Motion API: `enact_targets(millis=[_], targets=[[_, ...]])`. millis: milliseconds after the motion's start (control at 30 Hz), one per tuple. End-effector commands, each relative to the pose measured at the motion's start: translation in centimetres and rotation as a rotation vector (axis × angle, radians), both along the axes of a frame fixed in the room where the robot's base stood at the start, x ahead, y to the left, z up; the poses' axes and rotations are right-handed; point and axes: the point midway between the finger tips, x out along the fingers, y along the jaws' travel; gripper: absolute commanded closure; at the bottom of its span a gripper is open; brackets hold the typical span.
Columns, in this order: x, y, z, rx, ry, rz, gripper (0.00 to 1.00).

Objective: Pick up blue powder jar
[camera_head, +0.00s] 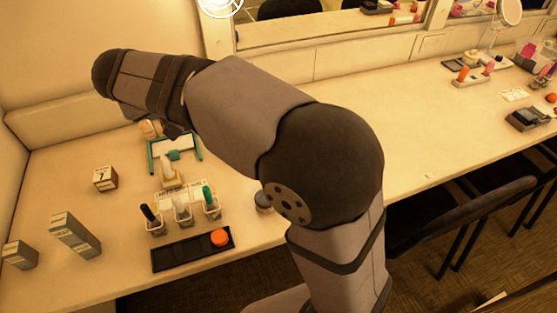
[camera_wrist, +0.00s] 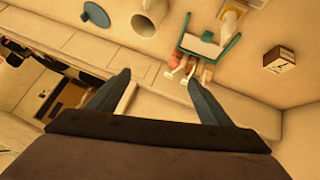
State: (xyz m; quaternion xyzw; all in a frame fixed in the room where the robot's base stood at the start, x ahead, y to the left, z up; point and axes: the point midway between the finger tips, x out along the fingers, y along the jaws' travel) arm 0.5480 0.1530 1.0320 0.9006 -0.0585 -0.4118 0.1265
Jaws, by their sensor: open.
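My gripper (camera_wrist: 156,82) is open and empty in the wrist view, its two blue-grey fingers spread above the tabletop near the wall. In the head view my arm hides most of it. I cannot clearly identify a blue powder jar. A small round grey-blue jar-like thing (camera_head: 263,202) stands right of the bottle row in the head view, partly covered by my arm. Neither is between my fingers.
A teal frame stand (camera_head: 152,157), a small box (camera_head: 105,179), several bottles and a black tray (camera_head: 165,260) with an orange round item (camera_head: 220,237) occupy the left counter. Two grey boxes stand further left. A mirror and wall line the back. The middle counter is fairly clear.

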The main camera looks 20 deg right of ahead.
Motion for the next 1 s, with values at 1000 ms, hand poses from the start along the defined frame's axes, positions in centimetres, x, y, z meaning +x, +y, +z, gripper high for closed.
enact_targets(millis=[1000], targets=[[-8.5,-23.5,-12.8,-1.329,1.470,0.872,0.26]])
